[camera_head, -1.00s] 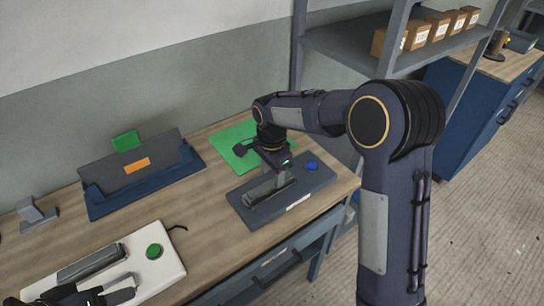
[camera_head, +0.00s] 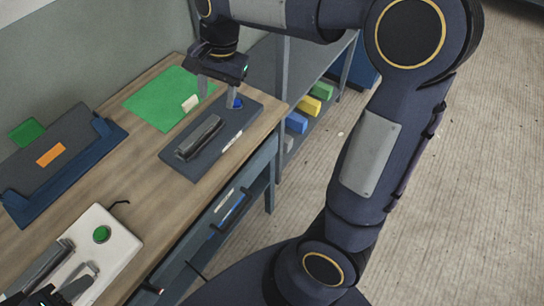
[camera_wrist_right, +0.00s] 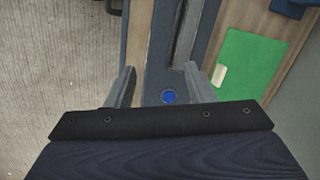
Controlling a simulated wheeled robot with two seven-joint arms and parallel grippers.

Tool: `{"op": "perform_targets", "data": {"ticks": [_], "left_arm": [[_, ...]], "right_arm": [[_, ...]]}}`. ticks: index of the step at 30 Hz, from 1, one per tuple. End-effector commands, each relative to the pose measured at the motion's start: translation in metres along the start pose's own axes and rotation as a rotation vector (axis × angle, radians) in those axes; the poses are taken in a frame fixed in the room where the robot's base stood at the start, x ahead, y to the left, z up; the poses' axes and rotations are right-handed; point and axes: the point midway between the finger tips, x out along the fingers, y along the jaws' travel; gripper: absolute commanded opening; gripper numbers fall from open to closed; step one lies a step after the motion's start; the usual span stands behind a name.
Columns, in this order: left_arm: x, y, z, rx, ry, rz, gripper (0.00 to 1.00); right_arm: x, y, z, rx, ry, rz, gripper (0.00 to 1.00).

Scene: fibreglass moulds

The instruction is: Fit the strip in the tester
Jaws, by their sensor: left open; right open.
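A small cream piece (camera_head: 190,103) lies on a green mat (camera_head: 150,100); it also shows in the right wrist view (camera_wrist_right: 218,76). I cannot tell whether it is the strip. A dark grey device (camera_head: 185,165) has a long raised clamp (camera_head: 200,138) and a blue button (camera_head: 238,103). A white device (camera_head: 118,240) with a green button (camera_head: 101,234) stands at the lower left. I cannot tell which is the tester. My right gripper (camera_head: 217,94) is open and empty by the blue button (camera_wrist_right: 168,97). My left gripper (camera_head: 75,284) is open at the white device, partly cut off.
A dark blue holder (camera_head: 110,137) with a grey panel and orange label (camera_head: 50,154) stands at the back left. A shelf beyond the bench holds coloured boxes (camera_head: 309,105).

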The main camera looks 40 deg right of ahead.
Motion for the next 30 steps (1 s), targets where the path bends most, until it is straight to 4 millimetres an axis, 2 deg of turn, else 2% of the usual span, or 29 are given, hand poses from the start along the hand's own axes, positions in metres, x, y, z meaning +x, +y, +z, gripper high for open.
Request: {"op": "perform_targets", "data": {"ticks": [1,6,9,12,18,30], "left_arm": [[0.000,0.000,0.000,0.000,0.000,0.000,0.45],[0.000,0.000,0.000,0.000,0.000,0.000,0.45],[0.000,0.000,0.000,0.000,0.000,0.000,0.45],[0.000,0.000,0.000,0.000,0.000,0.000,0.45],[0.000,0.000,0.000,0.000,0.000,0.000,0.45],[0.000,0.000,0.000,0.000,0.000,0.000,0.45]], "right_arm": [[-0.011,0.028,0.007,-0.072,-0.009,-0.059,0.48],[-0.021,0.101,0.045,-0.365,0.031,-0.229,0.48],[-0.015,0.134,0.070,-0.523,0.097,-0.300,0.48],[-0.003,0.158,0.091,-0.653,0.168,-0.341,0.48],[0.015,0.179,0.113,-0.795,0.258,-0.365,0.48],[0.018,0.181,0.115,-0.815,0.268,-0.365,0.48]]}}
